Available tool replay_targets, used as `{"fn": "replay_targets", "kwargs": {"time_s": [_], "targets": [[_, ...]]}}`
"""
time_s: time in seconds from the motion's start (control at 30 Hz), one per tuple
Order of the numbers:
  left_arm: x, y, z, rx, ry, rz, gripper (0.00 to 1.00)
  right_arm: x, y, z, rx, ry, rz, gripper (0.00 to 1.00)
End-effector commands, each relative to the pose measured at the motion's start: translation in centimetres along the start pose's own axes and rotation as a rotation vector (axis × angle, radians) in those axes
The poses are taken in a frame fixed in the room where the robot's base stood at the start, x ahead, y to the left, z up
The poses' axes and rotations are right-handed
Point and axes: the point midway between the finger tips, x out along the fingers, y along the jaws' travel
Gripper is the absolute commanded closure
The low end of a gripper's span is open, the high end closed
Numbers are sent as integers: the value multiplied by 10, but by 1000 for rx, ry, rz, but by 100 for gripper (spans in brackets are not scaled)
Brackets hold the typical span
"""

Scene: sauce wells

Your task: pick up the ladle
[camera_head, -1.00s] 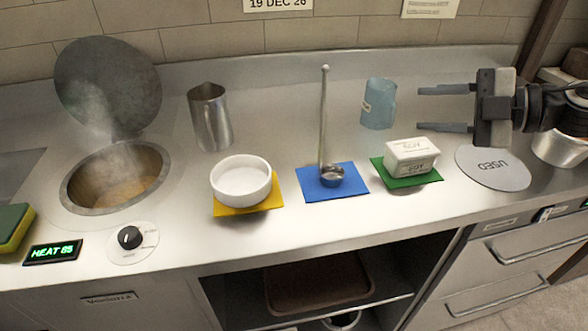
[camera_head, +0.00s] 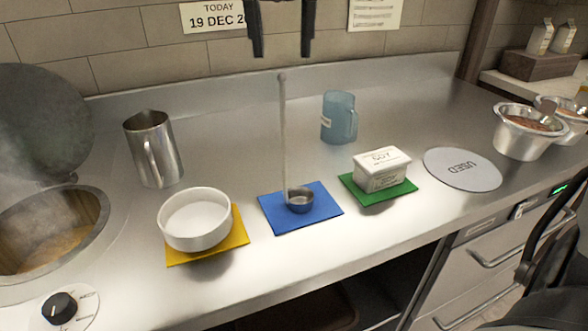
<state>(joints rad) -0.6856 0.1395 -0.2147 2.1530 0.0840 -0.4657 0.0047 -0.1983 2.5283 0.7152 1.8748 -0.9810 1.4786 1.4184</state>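The ladle (camera_head: 299,202) stands on the blue mat (camera_head: 272,222), with its small metal bowl down and its long thin handle (camera_head: 283,135) upright. My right gripper (camera_head: 282,56) shows at the top edge, with two dark fingers pointing down. The fingers are apart and nothing shows between them. In the picture they are just above the handle's tip, with a gap. The rest of that gripper is cut off by the frame. My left gripper does not show.
A white bowl (camera_head: 196,220) on a yellow mat (camera_head: 240,230) stands left of the ladle; a SOY tub (camera_head: 381,170) on a green mat (camera_head: 400,192) stands right. A metal pitcher (camera_head: 153,150), blue jug (camera_head: 339,118) and steaming pot (camera_head: 100,232) are nearby. The USED disc (camera_head: 440,160) is bare.

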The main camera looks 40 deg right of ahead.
Motion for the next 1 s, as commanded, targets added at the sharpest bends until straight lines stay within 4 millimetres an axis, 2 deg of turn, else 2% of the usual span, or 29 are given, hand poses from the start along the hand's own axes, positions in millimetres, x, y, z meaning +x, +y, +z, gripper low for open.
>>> {"fn": "replay_targets", "kwargs": {"time_s": [0.1,0.23,0.53,0.8,1.0], "targets": [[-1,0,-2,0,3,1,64,28,0,-1,-2,8,0,62],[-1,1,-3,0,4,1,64,50,0,-1,-2,7,1,62],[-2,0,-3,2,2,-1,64,74,1,-1,-1,7,2,62],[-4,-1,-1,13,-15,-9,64,112,3,-2,0,7,3,62],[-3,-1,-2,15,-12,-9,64,117,3,-2,0,3,5,62]]}}
